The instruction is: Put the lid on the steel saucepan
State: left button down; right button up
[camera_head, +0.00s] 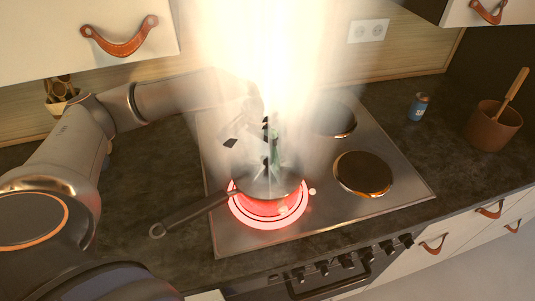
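The steel saucepan (268,187) stands on the glowing red front-left burner. Its long handle (188,215) points to the lower left. A bright white-yellow column of flame or steam (270,60) rises over the pan and washes out much of what is above it. My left arm comes in from the left, and its gripper (265,140) is above the pan inside the haze. Dark parts and a greenish piece show there. I cannot make out a lid, or whether the fingers are open or shut. My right gripper is not in view.
The steel hob has other burners, one at front right (362,173) and one at back right (334,119). A blue can (418,106) and a brown pot (493,127) with a wooden utensil stand on the right counter. A utensil holder (62,102) is at back left.

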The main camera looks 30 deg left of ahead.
pick_arm(q)
jog(key=shift+c, duration=1.8)
grip_release()
jog(key=shift+r, duration=3.5)
